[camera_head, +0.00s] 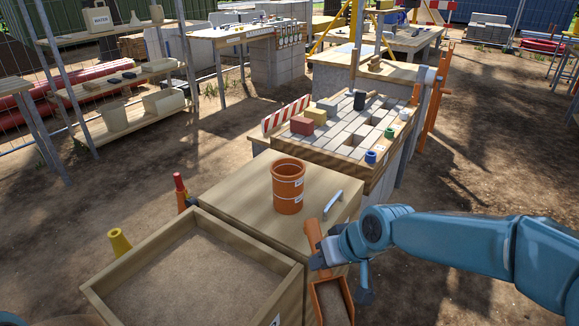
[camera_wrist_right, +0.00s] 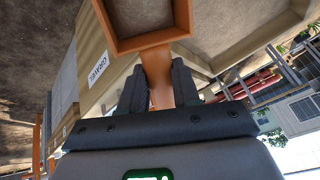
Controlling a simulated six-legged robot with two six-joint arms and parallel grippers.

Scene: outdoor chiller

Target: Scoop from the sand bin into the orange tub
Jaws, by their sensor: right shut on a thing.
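The orange tub (camera_head: 288,186) stands upright on a wooden box top (camera_head: 240,196) in the head view. A wooden bin (camera_head: 114,289) holding pale brown sand is at the lower left. My right gripper (camera_head: 322,253) is to the right of the bin and in front of the tub. It is shut on the handle of an orange scoop (camera_head: 317,291), whose head hangs low beside the bin. The scoop (camera_wrist_right: 156,43) also shows in the right wrist view, its handle between the fingers (camera_wrist_right: 158,85). Brown shows inside the scoop; I cannot tell whether it is sand. My left gripper is out of view.
A grey handle (camera_head: 332,203) lies right of the tub. Behind is a paver-topped bench (camera_head: 345,143) with coloured blocks and small cups. A wooden side marked with a partly legible label (camera_wrist_right: 98,68) shows in the wrist view.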

